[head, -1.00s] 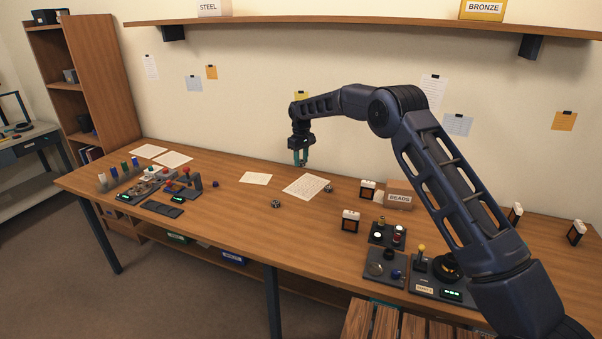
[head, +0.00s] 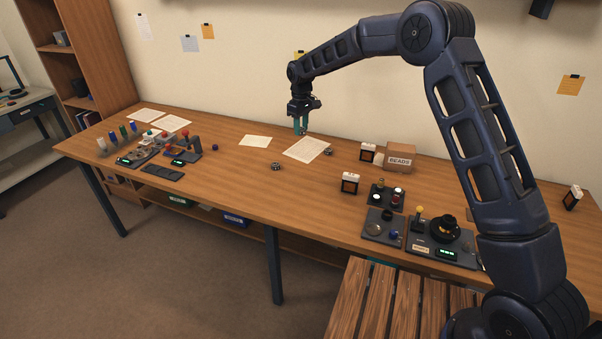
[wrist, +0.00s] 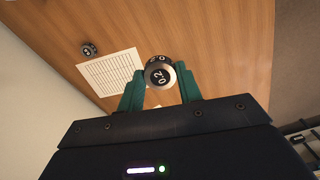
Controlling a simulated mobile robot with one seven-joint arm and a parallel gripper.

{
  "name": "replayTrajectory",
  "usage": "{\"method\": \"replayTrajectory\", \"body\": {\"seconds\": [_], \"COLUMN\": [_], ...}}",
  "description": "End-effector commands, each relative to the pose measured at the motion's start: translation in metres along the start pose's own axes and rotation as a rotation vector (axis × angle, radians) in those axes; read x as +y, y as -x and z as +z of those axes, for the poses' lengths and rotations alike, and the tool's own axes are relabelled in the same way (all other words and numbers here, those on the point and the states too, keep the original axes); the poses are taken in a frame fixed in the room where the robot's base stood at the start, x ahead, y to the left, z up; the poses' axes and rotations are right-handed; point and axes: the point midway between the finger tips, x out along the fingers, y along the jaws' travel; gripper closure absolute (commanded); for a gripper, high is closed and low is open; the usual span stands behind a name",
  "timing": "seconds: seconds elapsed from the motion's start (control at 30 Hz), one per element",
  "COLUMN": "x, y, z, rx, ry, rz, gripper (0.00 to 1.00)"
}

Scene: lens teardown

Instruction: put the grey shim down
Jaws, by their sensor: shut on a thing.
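My gripper (head: 301,130) hangs fingers-down over the back middle of the bench, at the upper edge of a white sheet (head: 306,150).
A small dark round piece (head: 328,152) lies by the sheet's right corner and shows in the wrist view (wrist: 88,48). Another (head: 276,166) lies left of the sheet. A BEADS box (head: 400,157) and devices stand right, a cluttered tray (head: 140,158) left.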

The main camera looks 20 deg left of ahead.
Motion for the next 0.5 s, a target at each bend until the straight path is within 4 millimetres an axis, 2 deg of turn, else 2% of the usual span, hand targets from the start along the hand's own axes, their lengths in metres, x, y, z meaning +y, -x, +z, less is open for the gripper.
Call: {"method": "replayTrajectory", "body": {"seconds": [0.5], "x": [-0.001], "y": [-0.108], "z": [0.001], "rx": [-0.003], "ry": [0.002], "rz": [-0.001], "gripper": [0.88]}}
